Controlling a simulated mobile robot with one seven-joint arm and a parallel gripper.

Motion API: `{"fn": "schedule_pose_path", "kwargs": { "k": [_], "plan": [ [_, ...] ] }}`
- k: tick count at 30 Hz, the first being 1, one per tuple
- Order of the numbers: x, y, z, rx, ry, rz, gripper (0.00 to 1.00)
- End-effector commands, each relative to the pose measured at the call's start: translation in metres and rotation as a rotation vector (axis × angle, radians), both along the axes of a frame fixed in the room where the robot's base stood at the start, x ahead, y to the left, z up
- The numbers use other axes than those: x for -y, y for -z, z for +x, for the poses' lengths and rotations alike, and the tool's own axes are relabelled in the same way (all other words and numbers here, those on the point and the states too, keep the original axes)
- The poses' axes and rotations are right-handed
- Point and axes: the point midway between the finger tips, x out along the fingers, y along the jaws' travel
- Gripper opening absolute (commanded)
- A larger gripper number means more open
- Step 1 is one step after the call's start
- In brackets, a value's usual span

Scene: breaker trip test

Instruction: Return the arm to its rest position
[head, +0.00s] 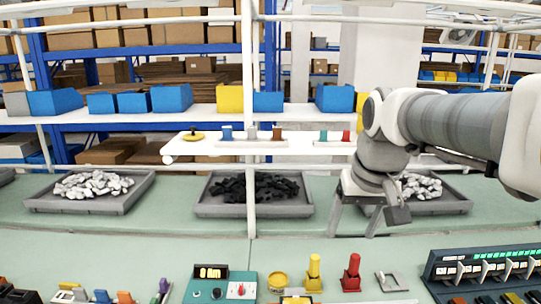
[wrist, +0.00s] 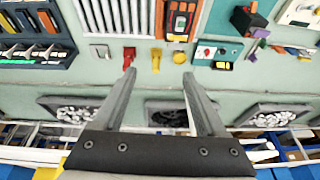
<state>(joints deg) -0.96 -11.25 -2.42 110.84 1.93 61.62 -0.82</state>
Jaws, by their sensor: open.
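My gripper (head: 353,232) hangs from my arm at the right of the head view, pointing down above the green bench (head: 150,225). Its two fingers are spread apart. In the wrist view my gripper (wrist: 159,75) also shows open, with nothing between the fingers. A yellow handled piece (head: 313,272) and a red handled piece (head: 351,273) stand on the bench in front of it, apart from the fingers. My arm partly hides the right tray of light pieces (head: 440,202).
A dark breaker panel (head: 480,272) stands at front right. A meter box with a lit display (head: 210,271) stands at front centre-left. A tray of black pieces (head: 253,208) and a left tray of light pieces (head: 125,204) lie behind. A white post (head: 249,130) rises mid-view.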

Motion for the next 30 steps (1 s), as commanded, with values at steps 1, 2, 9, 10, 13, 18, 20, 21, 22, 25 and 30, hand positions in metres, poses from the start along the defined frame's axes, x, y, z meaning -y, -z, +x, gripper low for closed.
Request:
{"fn": "schedule_pose_path", "kwargs": {
  "k": [1,2,9,10,13,18,20,21,22,25,30],
  "plan": [
    [-0.001,0.0,-0.014,0.015,-0.001,-0.002,0.74],
    [-0.001,0.001,-0.021,0.023,-0.002,-0.002,0.74],
    [-0.003,0.018,-0.079,0.082,-0.007,-0.013,0.74],
    [-0.003,0.021,-0.086,0.088,-0.007,-0.015,0.74],
    [-0.003,0.032,-0.108,0.114,-0.009,-0.021,0.74],
    [-0.004,0.05,-0.136,0.146,-0.012,-0.033,0.74],
    [-0.004,0.055,-0.142,0.154,-0.013,-0.035,0.74],
    [-0.004,0.058,-0.145,0.157,-0.012,-0.036,0.74],
    [-0.004,0.059,-0.147,0.159,-0.013,-0.037,0.74],
    [-0.004,0.062,-0.15,0.163,-0.013,-0.039,0.74],
    [-0.004,0.063,-0.151,0.163,-0.013,-0.039,0.74]
  ]
}}
